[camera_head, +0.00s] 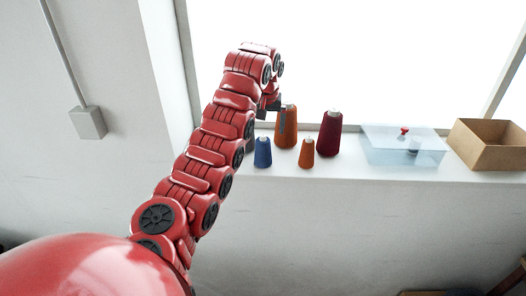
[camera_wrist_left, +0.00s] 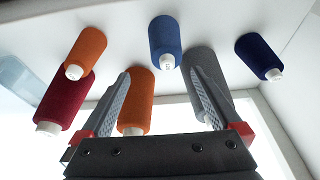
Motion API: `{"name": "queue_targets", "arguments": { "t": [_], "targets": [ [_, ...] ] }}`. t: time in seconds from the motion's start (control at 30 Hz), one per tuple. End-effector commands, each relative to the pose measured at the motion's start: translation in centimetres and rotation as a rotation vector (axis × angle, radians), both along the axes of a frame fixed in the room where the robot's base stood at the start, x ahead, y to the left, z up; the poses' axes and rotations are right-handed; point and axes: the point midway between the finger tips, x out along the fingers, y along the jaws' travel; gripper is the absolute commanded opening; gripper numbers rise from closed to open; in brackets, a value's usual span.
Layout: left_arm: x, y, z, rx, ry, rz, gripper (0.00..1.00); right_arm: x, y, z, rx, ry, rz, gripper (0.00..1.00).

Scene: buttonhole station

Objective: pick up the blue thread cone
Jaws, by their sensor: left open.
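A blue thread cone (camera_head: 262,153) with a pale tip stands upright near the sill's front edge. It also shows in the left wrist view (camera_wrist_left: 165,38), beyond the gap between my fingertips and apart from them. A darker, navy cone (camera_wrist_left: 256,54) stands to its right in that view; it does not show in the head view. My left gripper (camera_head: 269,104) is open and empty, above and behind the blue cone; its two fingers (camera_wrist_left: 160,74) show apart in the wrist view. My right gripper is in neither view.
A large orange cone (camera_head: 287,130), small orange cone (camera_head: 306,153) and dark red cone (camera_head: 328,137) stand close by. A grey cone (camera_wrist_left: 203,62) is partly behind one finger. A clear box (camera_head: 378,150) and cardboard box (camera_head: 485,155) are farther right on the sill (camera_head: 350,172).

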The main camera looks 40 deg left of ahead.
Motion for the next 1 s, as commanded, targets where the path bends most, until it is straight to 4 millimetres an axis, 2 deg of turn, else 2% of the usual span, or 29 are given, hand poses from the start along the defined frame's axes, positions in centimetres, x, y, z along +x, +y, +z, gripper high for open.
{"name": "queue_targets", "arguments": {
  "t": [0.03, 0.33, 0.6, 0.9, 1.0],
  "targets": [
    [-0.1, 0.2, -1.5, -0.002, 0.0, 0.004, 0.98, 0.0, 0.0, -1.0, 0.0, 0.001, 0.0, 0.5],
    [0.2, 0.5, -3.7, -0.002, 0.003, 0.003, 0.98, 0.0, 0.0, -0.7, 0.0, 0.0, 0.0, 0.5],
    [0.5, 1.1, -7.6, 0.0, 0.002, 0.003, 0.98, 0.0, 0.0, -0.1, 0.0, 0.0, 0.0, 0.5],
    [0.6, 1.2, -8.2, 0.002, -0.001, 0.003, 0.98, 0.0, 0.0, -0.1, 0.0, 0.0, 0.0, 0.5],
    [0.6, 1.2, -8.2, 0.001, 0.0, 0.003, 0.82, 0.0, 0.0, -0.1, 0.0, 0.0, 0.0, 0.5]
  ]
}}
